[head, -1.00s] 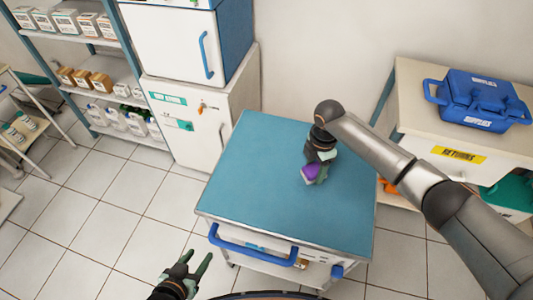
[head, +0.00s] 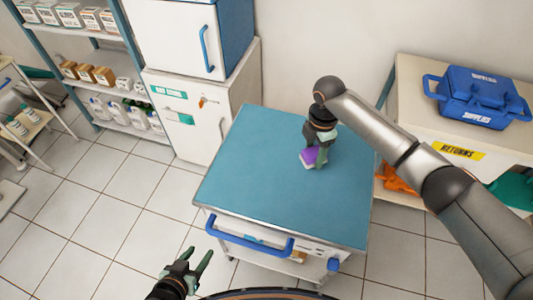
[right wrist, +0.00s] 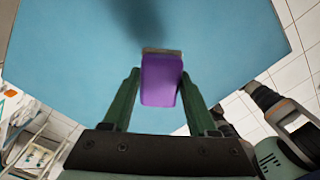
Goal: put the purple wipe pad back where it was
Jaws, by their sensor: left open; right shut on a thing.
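The purple wipe pad (head: 309,156) is between the fingers of my right gripper (head: 316,158), over the right part of the blue cart top (head: 250,180). In the right wrist view, the pad (right wrist: 160,82) has a purple face and a greyish far edge, with a green finger of my right gripper (right wrist: 160,90) on each side. My right gripper is shut on it. I cannot tell whether the pad touches the cart top. My left gripper (head: 193,266) is open and empty, in front of the cart at the lower left.
The rest of the cart top is clear. A blue handle (head: 250,240) runs along its front. A returns table (head: 440,115) with a blue supplies box (head: 478,97) stands at the right. A white cabinet (head: 185,115) and stocked shelves (head: 92,78) stand behind and left.

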